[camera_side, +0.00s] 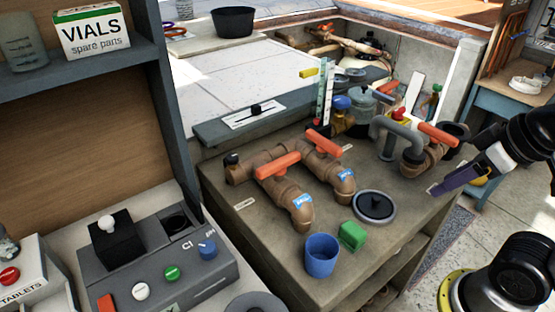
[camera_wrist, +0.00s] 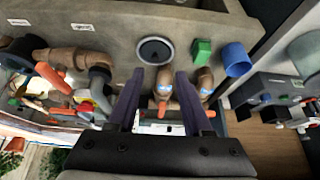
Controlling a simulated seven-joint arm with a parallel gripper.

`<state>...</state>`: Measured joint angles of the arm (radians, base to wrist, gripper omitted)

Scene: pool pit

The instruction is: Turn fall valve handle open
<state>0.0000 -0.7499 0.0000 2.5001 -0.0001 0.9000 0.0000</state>
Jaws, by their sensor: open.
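Three brown pipe valves with orange handles stand on the grey bench. The left valve handle (camera_side: 278,165) and middle valve handle (camera_side: 323,143) sit on elbows with blue labels too small to read. The right valve handle (camera_side: 438,134) sits on a pipe near the bench's right side. I cannot tell which is the fall valve. My gripper (camera_side: 442,186) has purple fingers, open and empty, at the right edge of the bench, apart from every handle. In the wrist view the two labelled elbows (camera_wrist: 164,82) show between and beside my fingers, with an orange handle partly visible.
A black round lid (camera_side: 374,206), green block (camera_side: 352,235) and blue cup (camera_side: 321,255) stand at the bench's front. A grey control box (camera_side: 150,262) and a shelf (camera_side: 80,62) are on the left. A grey pipe (camera_side: 392,127) and upright gauge (camera_side: 325,90) stand behind the valves.

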